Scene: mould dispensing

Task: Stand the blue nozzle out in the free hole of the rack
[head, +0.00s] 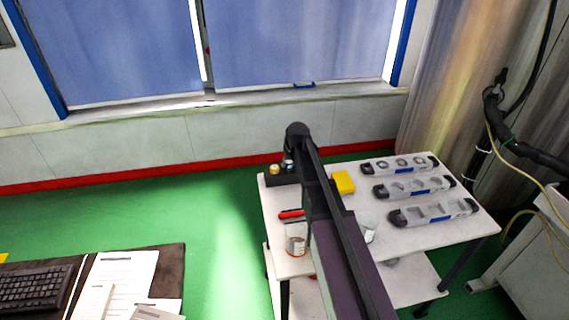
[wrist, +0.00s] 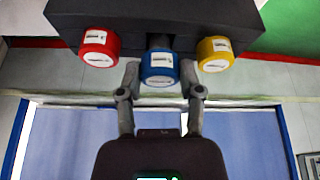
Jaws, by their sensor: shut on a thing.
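The blue nozzle (wrist: 159,67) is between the two fingertips of my gripper (wrist: 159,80) in the wrist view, and the gripper is shut on it. The dark rack (wrist: 225,12) fills the top of that view, with a red nozzle (wrist: 99,47) on one side of the blue one and a yellow nozzle (wrist: 215,53) on the other. A dark stem shows between the blue cap and the rack; I cannot tell whether its tip is in a hole. In the head view the rack (head: 282,181) is at the table's far left corner, and my arm partly hides it.
The white table (head: 450,232) carries three grey moulds (head: 412,187) on the right, a yellow block (head: 343,183), a red-and-black tool (head: 291,214), a labelled cup (head: 297,247) and a clear cup (head: 367,227). My arm crosses the table between them.

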